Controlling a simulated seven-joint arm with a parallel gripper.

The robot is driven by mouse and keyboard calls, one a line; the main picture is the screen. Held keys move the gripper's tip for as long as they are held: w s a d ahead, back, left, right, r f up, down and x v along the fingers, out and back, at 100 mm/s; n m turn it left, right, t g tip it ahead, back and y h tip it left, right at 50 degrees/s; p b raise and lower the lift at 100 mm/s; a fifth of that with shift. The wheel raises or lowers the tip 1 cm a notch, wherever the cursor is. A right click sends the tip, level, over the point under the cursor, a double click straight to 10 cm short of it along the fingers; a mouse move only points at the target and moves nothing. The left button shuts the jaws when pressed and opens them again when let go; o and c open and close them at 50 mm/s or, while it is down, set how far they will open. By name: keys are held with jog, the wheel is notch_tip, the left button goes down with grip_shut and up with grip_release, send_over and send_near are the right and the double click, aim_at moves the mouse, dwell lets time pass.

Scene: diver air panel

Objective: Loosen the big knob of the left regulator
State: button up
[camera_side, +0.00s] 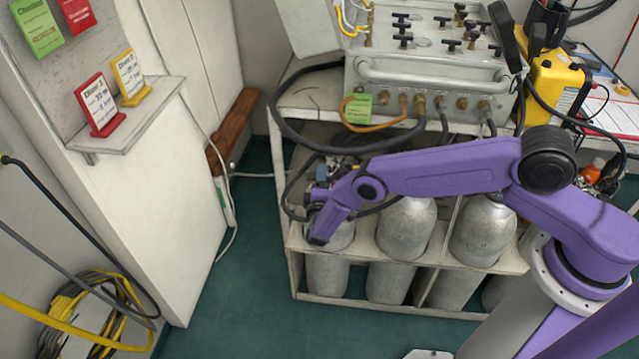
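My purple arm reaches in from the right and bends down over the leftmost grey cylinder (326,272) in the rack. The end of my arm, where my gripper (318,236) is, is dark and small against the cylinder's top. I cannot make out its fingers, whether they are open or shut, or whether they touch anything. A small blue and grey fitting (322,172) shows just above the cylinder, left of my arm's bend, among hoses. I cannot tell whether it is part of the left regulator. The big knob is not clearly visible; my arm covers part of that area.
The air panel (430,75) with black valve handles stands above on the rack (296,240). More cylinders (405,228) stand to the right. A black hose (290,115) loops at the left. The yellow box (555,88) is at the right. Floor (250,290) left of the rack is clear.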

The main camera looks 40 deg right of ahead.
jog(key=c, duration=0.8)
jog(key=n+g, duration=0.1)
jog(key=n, duration=0.2)
jog(key=shift+n+g+y, duration=0.3)
jog(key=shift+g+y, duration=0.1)
jog(key=shift+c, duration=0.2)
jog(key=n+g, duration=0.2)
jog(key=shift+a+n, duration=0.1)
jog(key=shift+n, duration=0.3)
jog(key=n+g, duration=0.2)
jog(key=shift+s+n, duration=0.1)
jog(key=shift+n, duration=0.2)
jog(key=shift+f+n+g+h, duration=0.15)
jog(key=shift+n+g+h, duration=0.15)
jog(key=shift+n+g, duration=0.35)
jog(key=shift+s+n, duration=0.15)
jog(key=shift+n, duration=0.1)
jog(key=shift+f, duration=0.1)
jog(key=o, duration=1)
